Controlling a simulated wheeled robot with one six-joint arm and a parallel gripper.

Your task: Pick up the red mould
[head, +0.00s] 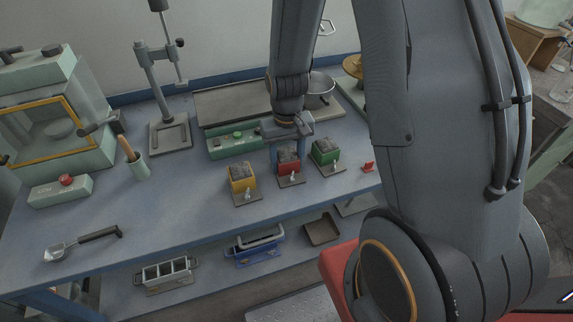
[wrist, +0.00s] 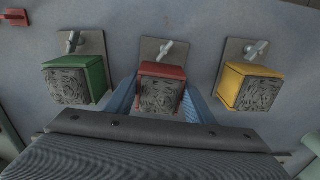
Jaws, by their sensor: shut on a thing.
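The red mould (head: 287,165) is a small square box filled with grey, rough material, standing in the middle of a row of three on the blue bench. My gripper (head: 289,158) is lowered over it from above, with a blue finger on either side. In the wrist view the red mould (wrist: 161,88) sits between the two blue fingers (wrist: 160,100), which are shut on its sides. Its grey base plate with a small clamp lies beside it in the wrist view (wrist: 164,50). I cannot tell whether the mould is clear of its plate.
A yellow mould (head: 242,178) stands left of the red one and a green mould (head: 325,152) right, both close to my fingers. A green control box (head: 234,144) is just behind. A small red piece (head: 368,167) lies at right. The front left bench is mostly clear around a scoop (head: 82,243).

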